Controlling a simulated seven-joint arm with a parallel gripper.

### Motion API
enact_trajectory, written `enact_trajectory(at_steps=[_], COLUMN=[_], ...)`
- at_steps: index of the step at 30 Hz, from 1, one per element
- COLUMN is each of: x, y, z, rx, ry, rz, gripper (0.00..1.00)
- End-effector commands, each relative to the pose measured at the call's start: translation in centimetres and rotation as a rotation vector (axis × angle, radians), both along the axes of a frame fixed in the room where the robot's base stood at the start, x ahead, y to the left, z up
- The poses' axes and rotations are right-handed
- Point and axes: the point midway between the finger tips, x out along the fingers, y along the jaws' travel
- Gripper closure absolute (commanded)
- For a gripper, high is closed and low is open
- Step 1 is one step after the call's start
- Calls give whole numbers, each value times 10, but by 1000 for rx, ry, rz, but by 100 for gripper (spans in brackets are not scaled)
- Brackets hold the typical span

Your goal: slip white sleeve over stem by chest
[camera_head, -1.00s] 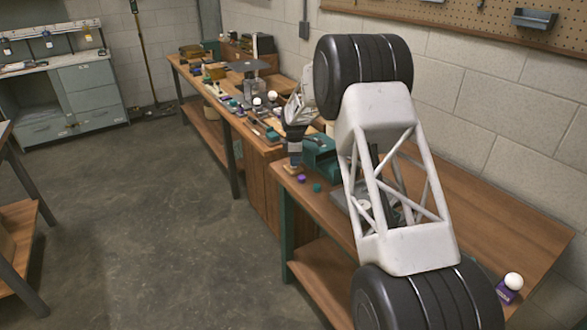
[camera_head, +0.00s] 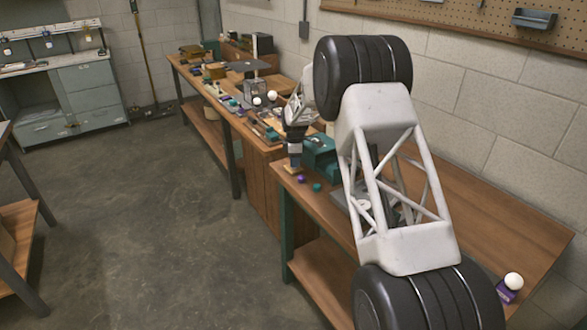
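My gripper (camera_head: 293,164) points down at the near left end of the closest bench, beside a teal box (camera_head: 320,150) that may be the chest. A small tan piece (camera_head: 291,169) lies right under the fingertips; I cannot tell whether it is touched. The fingers are too small and dark to tell open from shut, or whether they hold anything. I cannot make out the white sleeve or the stem for certain; the gripper and my arm may hide them.
A purple piece (camera_head: 301,179) and a teal piece (camera_head: 317,187) lie by the bench's front edge. A white ball on a purple base (camera_head: 508,289) stands at the right. The farther bench holds many small parts and white balls (camera_head: 257,101).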

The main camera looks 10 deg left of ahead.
Motion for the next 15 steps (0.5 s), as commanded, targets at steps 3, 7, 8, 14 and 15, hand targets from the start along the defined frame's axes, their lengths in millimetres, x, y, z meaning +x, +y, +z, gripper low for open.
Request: enact_trajectory(at_steps=[3, 7, 8, 14, 15], x=[0, 0, 0, 0, 0], y=[0, 0, 0, 0, 0], z=[0, 0, 0, 1, 3], rx=[0, 0, 0, 0, 0], ry=[0, 0, 0, 0, -1], rz=[0, 0, 0, 0, 0], gripper=[47, 45, 45, 45, 45])
